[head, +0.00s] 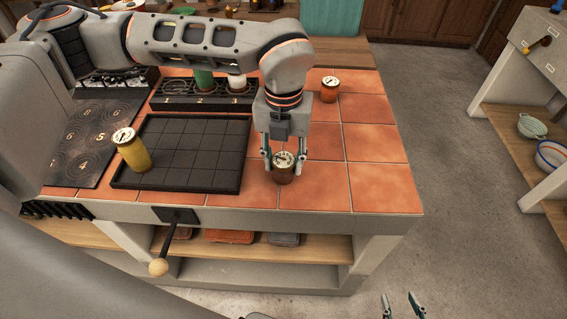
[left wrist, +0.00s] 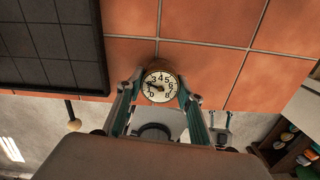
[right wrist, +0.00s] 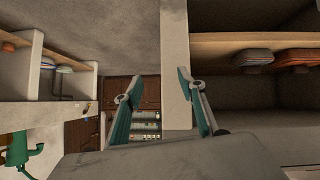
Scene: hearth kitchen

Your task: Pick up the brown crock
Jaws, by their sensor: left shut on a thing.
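A brown crock (head: 283,174) with a numbered dial on its top stands on the orange tiles near the counter's front edge, right of the black gridded tray. My left gripper (head: 283,166) points down over it and is shut on it, one finger on each side. In the left wrist view the crock's dial (left wrist: 160,87) shows between the fingers. A second, similar brown crock (head: 330,91) stands further back on the tiles, apart from the gripper. My right gripper (head: 404,305) is open and empty, low in front of the counter; its spread fingers show in the right wrist view (right wrist: 163,88).
The black tray (head: 245,130) lies left of the held crock. A yellow jar (head: 132,153) with a dial top stands at its left edge. A numbered rack (head: 170,104) with green and white-topped containers stands behind. A lever with a wooden knob (head: 158,267) sticks out in front.

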